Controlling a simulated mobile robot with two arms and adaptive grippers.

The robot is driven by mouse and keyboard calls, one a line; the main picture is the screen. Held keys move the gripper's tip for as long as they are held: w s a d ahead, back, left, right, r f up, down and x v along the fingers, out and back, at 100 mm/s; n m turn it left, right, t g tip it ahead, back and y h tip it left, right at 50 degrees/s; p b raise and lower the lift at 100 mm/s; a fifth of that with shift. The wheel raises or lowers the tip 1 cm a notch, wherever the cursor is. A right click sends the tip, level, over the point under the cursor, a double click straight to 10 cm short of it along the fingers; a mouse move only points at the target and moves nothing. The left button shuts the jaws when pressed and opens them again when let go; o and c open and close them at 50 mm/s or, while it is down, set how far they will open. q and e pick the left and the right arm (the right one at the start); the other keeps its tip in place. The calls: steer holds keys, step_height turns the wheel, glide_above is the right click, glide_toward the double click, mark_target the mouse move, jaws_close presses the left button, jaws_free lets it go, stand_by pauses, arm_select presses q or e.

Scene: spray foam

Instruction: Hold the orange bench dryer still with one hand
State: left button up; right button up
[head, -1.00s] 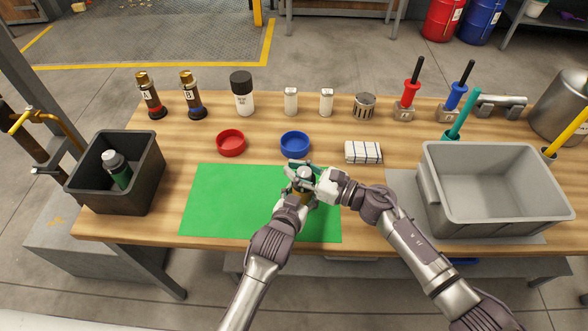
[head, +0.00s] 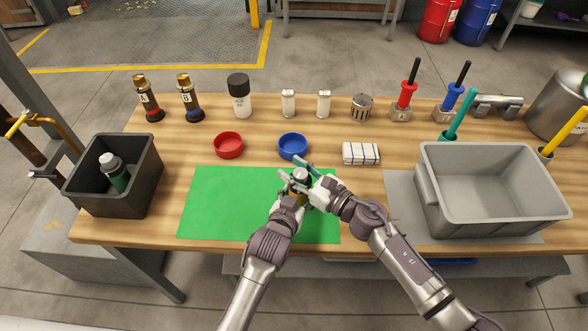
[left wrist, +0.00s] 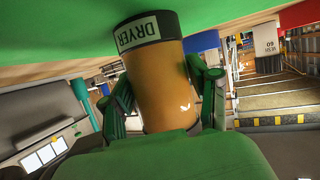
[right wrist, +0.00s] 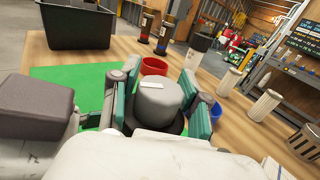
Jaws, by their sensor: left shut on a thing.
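The orange bench dryer (left wrist: 165,90) stands on the green mat (head: 225,205), with a black band lettered DRYER in the left wrist view. My left gripper (left wrist: 155,92) is shut on its orange body, one finger on each side. In the head view, the left gripper (head: 296,196) is low at the dryer and mostly hidden by the arms. The dryer's grey cap (right wrist: 160,98) shows in the right wrist view between the fingers of my right gripper (right wrist: 160,105). The right gripper (head: 297,172) is open around the cap; whether a finger touches it is hard to tell.
A blue dish (head: 293,147) and a red dish (head: 229,146) lie just behind the mat. A folded cloth (head: 361,154) lies to the right. A black bin (head: 145,180) stands left, a grey tub (head: 430,200) right. Bottles and tools line the back edge.

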steer(key=v, duration=1.2)
steer(key=shift+o, duration=1.2)
steer(key=shift+w, duration=0.1)
steer(key=shift+o, duration=0.5)
steer(key=shift+w+a+r+n+g, duration=0.1)
steer(key=shift+w+r+n+g, duration=0.1)
steer(key=shift+n+g, duration=0.1)
steer(key=w+d+r+n+g, duration=0.3)
steer(key=w+r+n+g, duration=0.25)
steer(key=n+g, duration=0.4)
steer(key=shift+m+g+h, duration=0.3)
steer(key=shift+m+g, duration=0.55)
steer(key=shift+m, duration=0.1)
steer(key=x, duration=1.1)
steer(key=shift+w+a+f, duration=0.15)
steer(key=shift+w+f, duration=0.05)
steer(key=shift+f, duration=0.25)
